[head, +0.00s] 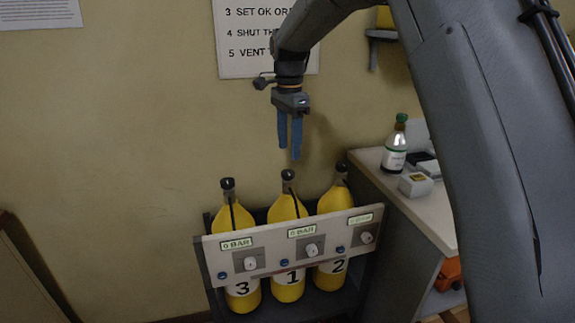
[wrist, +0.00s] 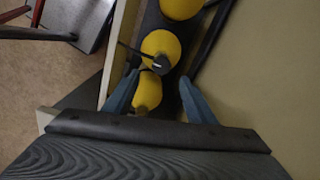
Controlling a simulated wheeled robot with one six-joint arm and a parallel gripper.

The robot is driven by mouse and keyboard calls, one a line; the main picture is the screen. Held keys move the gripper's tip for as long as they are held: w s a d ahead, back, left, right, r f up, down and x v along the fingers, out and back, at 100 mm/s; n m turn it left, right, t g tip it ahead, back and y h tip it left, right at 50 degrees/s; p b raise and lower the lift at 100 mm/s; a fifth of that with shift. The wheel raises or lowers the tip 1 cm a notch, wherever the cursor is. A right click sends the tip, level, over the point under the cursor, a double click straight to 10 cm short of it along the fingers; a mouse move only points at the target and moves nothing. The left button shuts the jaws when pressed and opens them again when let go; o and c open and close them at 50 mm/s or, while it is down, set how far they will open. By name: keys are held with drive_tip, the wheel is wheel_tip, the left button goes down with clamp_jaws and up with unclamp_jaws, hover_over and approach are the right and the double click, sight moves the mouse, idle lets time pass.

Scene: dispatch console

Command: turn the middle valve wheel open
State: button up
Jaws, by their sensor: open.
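The middle valve wheel (head: 311,250) is a small pale knob on a slanted cream panel (head: 275,265), below a display reading 0 BAR. It sits in front of the yellow cylinder marked 1 (head: 288,287). My gripper (head: 289,151) has blue fingers pointing down, above the middle cylinder's black top and well above the panel. The fingers are apart and empty. In the wrist view the fingers (wrist: 160,77) stand apart with yellow cylinders below them. The valve wheels cannot be made out in that view.
Similar wheels sit left (head: 250,263) and right (head: 367,238), before cylinders 3 and 2. Black cylinder tops (head: 228,184) rise behind the panel, close to the wall. A counter (head: 428,205) with a green-capped bottle (head: 395,150) stands right. Open space lies left of the rack.

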sight(288, 172)
drive_tip(key=shift+a+f+p, duration=0.1)
drive_tip(key=shift+f+p, duration=0.75)
drive_tip(key=shift+f, duration=2.95)
drive_tip(key=shift+w, duration=0.1)
drive_tip(key=c, duration=1)
drive_tip(key=shift+c, duration=0.2)
